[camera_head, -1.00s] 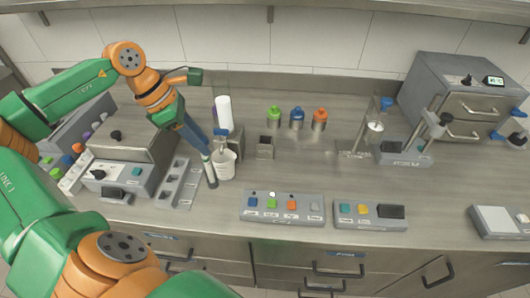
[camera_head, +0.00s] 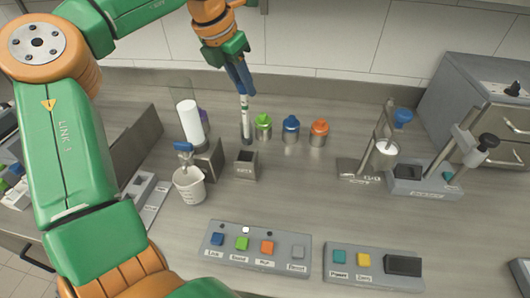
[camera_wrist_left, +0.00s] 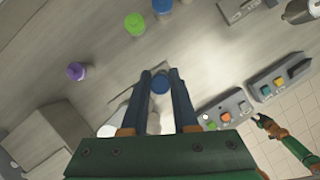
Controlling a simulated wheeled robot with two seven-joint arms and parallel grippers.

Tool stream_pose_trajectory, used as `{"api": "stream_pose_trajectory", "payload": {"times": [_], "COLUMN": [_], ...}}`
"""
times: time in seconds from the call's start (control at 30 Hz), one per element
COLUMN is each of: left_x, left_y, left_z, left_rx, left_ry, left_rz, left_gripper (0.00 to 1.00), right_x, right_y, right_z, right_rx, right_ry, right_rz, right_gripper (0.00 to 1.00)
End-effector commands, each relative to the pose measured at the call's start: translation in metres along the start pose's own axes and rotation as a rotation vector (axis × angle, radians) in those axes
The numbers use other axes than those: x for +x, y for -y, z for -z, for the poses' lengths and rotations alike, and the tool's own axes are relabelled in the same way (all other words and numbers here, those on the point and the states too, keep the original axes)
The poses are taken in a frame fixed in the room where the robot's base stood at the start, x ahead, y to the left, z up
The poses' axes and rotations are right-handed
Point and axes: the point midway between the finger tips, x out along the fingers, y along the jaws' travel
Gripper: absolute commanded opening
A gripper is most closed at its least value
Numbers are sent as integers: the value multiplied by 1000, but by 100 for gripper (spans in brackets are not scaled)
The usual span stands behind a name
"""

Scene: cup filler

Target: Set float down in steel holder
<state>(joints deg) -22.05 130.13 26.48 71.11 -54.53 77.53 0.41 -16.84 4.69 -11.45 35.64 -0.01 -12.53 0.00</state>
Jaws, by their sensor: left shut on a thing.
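My left gripper (camera_head: 246,91) is shut on the float (camera_head: 245,119), a slim upright rod with light and dark bands. A round blue end (camera_wrist_left: 160,84) shows between the fingertips in the left wrist view. The steel holder (camera_head: 246,165) is a small square metal box with a dark open top and a label. In the head view the float's lower end shows just above the holder's top edge, apart from it. The wrist view does not clearly show the holder. A small green and orange arm end, apparently my right gripper (camera_wrist_left: 264,123), shows there; its jaws are unclear.
A white beaker (camera_head: 190,186) with a blue-topped piece stands left of the holder. Green (camera_head: 263,127), blue (camera_head: 291,130) and orange (camera_head: 319,132) capped bottles stand behind to the right. A button panel (camera_head: 256,257) lies in front. The counter between is clear.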

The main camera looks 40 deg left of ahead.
Motion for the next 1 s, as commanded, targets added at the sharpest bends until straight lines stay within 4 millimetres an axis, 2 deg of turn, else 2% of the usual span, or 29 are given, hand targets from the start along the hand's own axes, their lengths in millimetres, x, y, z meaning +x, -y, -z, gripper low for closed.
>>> {"api": "stream_pose_trajectory", "payload": {"times": [0.03,0.17,0.53,0.9,0.93,1.0], "left_x": [13,32,98,108,107,106], "left_y": [0,0,0,-1,-1,-1], "left_z": [5,14,42,45,45,44], "left_rx": [0,1,1,0,0,1], "left_ry": [1,-3,-4,1,1,1], "left_rz": [0,2,1,-1,-1,-1], "left_gripper": [0,0,0,0,33,52], "right_x": [15,20,14,19,18,17], "right_y": [0,1,3,3,3,3], "right_z": [-1,-2,-9,-7,-7,-6], "right_rx": [0,0,1,1,1,1], "right_ry": [0,1,14,10,9,9], "right_rz": [0,1,4,4,4,4], "right_gripper": [50,50,50,50,50,50]}}
